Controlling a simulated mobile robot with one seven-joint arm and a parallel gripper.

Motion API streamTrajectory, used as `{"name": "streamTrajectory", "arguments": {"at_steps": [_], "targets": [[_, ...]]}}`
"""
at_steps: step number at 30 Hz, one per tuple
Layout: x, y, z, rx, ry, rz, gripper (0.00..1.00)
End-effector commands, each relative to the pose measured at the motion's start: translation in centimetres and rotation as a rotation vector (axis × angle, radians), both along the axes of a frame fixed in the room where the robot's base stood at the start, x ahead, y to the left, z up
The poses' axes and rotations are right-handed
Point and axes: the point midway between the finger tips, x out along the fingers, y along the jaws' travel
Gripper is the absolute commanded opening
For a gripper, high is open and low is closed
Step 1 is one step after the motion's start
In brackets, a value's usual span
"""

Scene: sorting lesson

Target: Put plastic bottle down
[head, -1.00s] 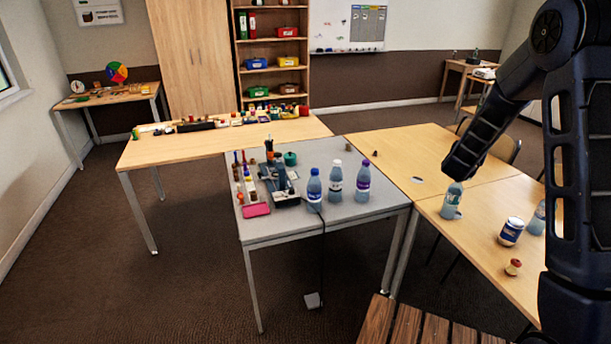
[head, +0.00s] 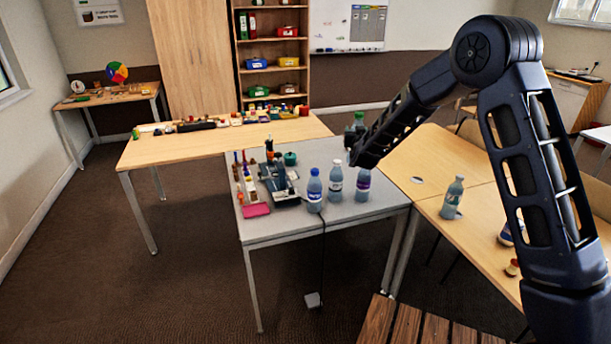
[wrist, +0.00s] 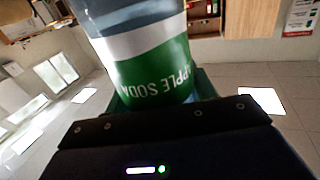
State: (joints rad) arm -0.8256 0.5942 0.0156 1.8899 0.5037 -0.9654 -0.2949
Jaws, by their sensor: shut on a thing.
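A plastic bottle with a green and white "APPLE SODA" label (wrist: 150,62) is held by my gripper (head: 356,143) and fills the upper middle of the wrist view. In the head view the held bottle (head: 357,121) shows small, sticking up past the end of my arm, above the far right part of the grey table (head: 290,232). My gripper is shut on it; the fingers are mostly hidden there.
A can (head: 505,237) there is partly behind my arm. Tools and a pink box (head: 255,210) crowd the grey table's left side. Its front edge strip is clear.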

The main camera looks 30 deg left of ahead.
Motion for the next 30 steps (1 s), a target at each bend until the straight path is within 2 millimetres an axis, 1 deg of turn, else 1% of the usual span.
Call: {"name": "streamTrajectory", "arguments": {"at_steps": [1,2,3,5,6,11,12,17,18,21,24,30], "targets": [[-1.2,2.2,-0.1,0.000,0.001,0.037,0.34],[-1.8,3.4,-0.1,0.001,0.001,0.056,0.34],[-2.6,4.9,0.0,0.002,-0.001,0.083,0.34],[-4.0,7.2,0.0,0.001,0.000,0.122,0.34],[-4.9,8.7,0.0,0.001,0.000,0.148,0.34],[-9.0,14.4,0.1,0.002,-0.003,0.253,0.34],[-10.1,15.8,0.1,0.001,-0.002,0.278,0.34],[-14.7,21.1,0.2,0.003,-0.005,0.379,0.34],[-15.9,22.4,0.2,0.002,-0.006,0.405,0.34],[-18.9,25.3,0.3,0.003,-0.008,0.464,0.34],[-21.7,27.8,0.5,0.004,-0.010,0.517,0.34],[-25.8,31.0,0.6,0.003,-0.014,0.589,0.34]]}}
